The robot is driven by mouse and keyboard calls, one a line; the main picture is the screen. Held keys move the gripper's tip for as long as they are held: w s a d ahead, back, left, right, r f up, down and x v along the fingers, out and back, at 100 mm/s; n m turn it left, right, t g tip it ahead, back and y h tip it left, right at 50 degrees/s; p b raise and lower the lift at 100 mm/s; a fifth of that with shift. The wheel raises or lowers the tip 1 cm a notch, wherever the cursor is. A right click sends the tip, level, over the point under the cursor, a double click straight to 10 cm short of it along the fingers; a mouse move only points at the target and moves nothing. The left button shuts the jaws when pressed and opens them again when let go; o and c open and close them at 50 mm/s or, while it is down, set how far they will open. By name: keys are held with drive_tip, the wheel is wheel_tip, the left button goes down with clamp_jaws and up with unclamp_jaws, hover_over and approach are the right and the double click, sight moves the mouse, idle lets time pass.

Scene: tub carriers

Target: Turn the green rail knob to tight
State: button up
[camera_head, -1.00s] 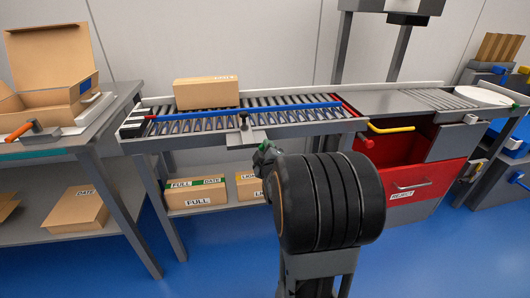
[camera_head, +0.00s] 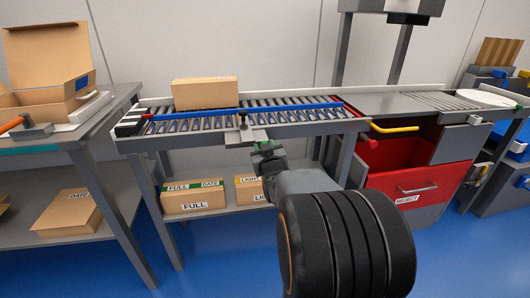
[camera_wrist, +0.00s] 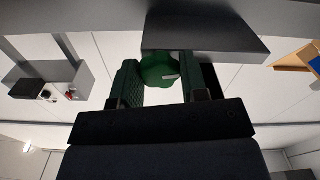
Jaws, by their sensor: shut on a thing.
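The green rail knob (camera_wrist: 158,68) sits under a flat grey plate (camera_wrist: 205,32) in the wrist view, with a small white mark on its lower right. My gripper (camera_wrist: 165,86) is shut on the knob, with a green ribbed pad at its left side and the other finger at its right. In the head view my gripper (camera_head: 262,146) is at the front edge of the roller conveyor, just below the bracket (camera_head: 245,133) of the blue guide rail (camera_head: 240,111). The knob cannot be made out clearly there.
A cardboard box (camera_head: 205,93) stands on the rollers behind the blue rail. Labelled boxes (camera_head: 193,197) lie on the shelf below. A red reject bin (camera_head: 415,188) and a yellow handle (camera_head: 392,128) are to the right. A bench (camera_head: 60,142) stands at the left.

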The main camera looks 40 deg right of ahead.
drive_tip(key=shift+r+m, duration=0.15)
drive_tip(key=shift+m, duration=0.45)
drive_tip(key=o, duration=0.9)
